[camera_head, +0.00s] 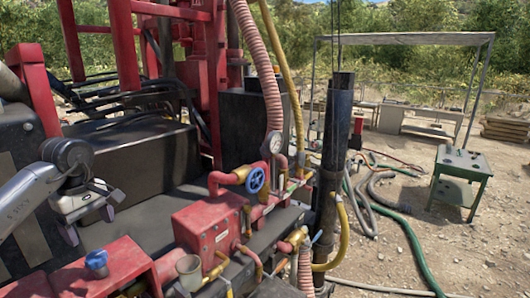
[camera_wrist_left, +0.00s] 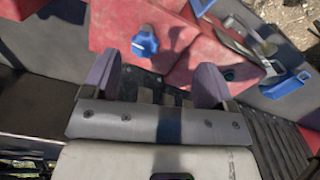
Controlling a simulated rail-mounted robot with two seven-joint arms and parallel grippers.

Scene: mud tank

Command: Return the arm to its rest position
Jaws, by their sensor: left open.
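My left gripper (camera_head: 88,225) comes in from the left in the head view, at the end of a grey arm. It hangs above the dark deck of the machine, beside a red box (camera_head: 110,268) that carries a blue knob (camera_head: 96,260). In the left wrist view its two purple-grey fingers (camera_wrist_left: 158,85) stand apart with nothing between them. The blue knob also shows there (camera_wrist_left: 145,42), beyond the fingertips and apart from them. My right gripper is in neither view.
A red valve block (camera_head: 207,228) with a blue handwheel (camera_head: 255,180), gauge and brass pipes stands right of the gripper. A black vertical pipe (camera_head: 333,150) and hoses rise behind it. A green table (camera_head: 460,177) stands on the dirt at right.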

